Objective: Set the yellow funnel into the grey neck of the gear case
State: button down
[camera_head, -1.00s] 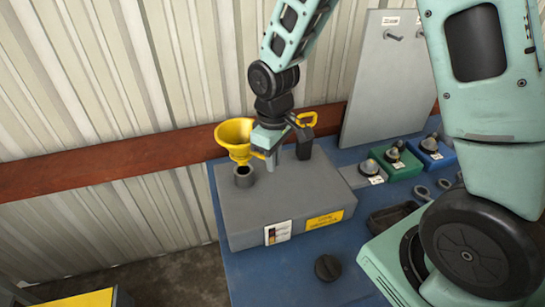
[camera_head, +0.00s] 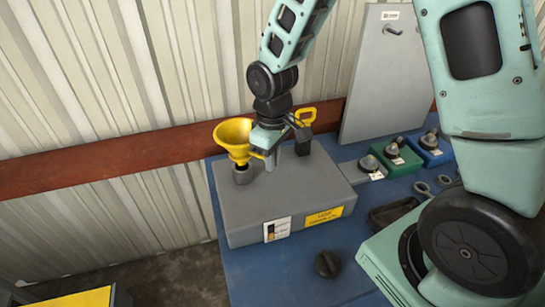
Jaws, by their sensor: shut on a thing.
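The yellow funnel (camera_head: 233,136) is upright, with its wide mouth up. My gripper (camera_head: 259,150) is shut on the funnel at its right side, near a yellow tab. The grey neck (camera_head: 242,175) stands on the top left of the grey gear case (camera_head: 290,198). The funnel's lower end is right over the neck, at its rim. I cannot tell whether the spout tip is inside the neck, as its lower end is hidden.
A black cap (camera_head: 327,264) lies on the blue bench (camera_head: 265,275) in front of the case. A yellow-handled item (camera_head: 305,118) stands behind my gripper. Green (camera_head: 397,160) and blue (camera_head: 432,149) trays with fittings sit to the right. A grey panel (camera_head: 372,80) stands behind.

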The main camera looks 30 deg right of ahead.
jog(key=shift+f+b, duration=1.45)
jog(key=shift+f, duration=0.6)
jog(key=c, duration=1.4)
grip_release()
jog(key=shift+r, duration=0.15)
notch_tip(320, 180, up, 17)
jog(key=shift+r+b, duration=0.1)
jog(key=shift+b, duration=1.15)
jog(key=shift+r, duration=0.1)
notch_tip(320, 180, up, 5)
jog(key=p, duration=0.4)
